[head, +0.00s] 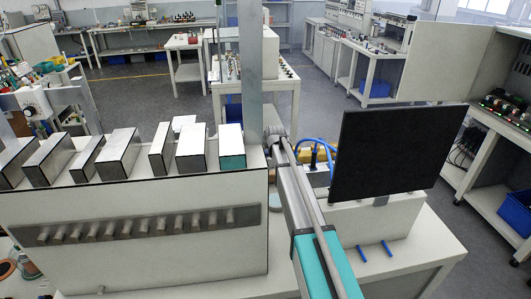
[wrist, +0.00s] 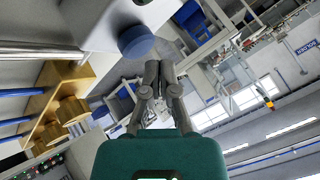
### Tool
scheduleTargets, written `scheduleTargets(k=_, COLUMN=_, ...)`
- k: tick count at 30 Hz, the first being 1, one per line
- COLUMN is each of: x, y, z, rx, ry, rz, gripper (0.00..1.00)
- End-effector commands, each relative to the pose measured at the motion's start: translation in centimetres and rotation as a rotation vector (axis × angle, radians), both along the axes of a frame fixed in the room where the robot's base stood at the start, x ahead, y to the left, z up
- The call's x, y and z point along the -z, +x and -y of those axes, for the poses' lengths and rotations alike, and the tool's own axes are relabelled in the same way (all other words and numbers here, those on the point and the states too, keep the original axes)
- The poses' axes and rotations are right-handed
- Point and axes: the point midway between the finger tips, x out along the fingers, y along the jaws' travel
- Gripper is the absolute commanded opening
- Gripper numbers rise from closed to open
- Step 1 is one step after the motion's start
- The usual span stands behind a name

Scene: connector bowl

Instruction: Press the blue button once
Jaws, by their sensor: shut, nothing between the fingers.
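The blue button (wrist: 136,42) shows in the wrist view as a round blue cap on a pale housing (wrist: 110,22). My gripper (wrist: 159,68) is shut and empty. Its fingertips appear just below and to the right of the button in the wrist view. I cannot tell whether they touch it or how far in depth they are from it. In the head view my arm reaches away over the bench, and I cannot make out the button or the fingertips there.
A black panel (head: 396,152) stands right of my arm, and a white cabinet with a connector strip (head: 150,225) stands left. Several boxes (head: 192,148) sit on the cabinet. Two blue pegs (head: 387,248) lie on the bench front.

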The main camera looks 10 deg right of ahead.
Motion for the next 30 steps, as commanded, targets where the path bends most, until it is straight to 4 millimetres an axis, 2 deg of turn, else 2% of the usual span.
scheduleTargets(k=30, x=0.84, y=-0.01, z=0.11, rx=0.001, ry=0.001, rz=0.000, gripper=0.00)
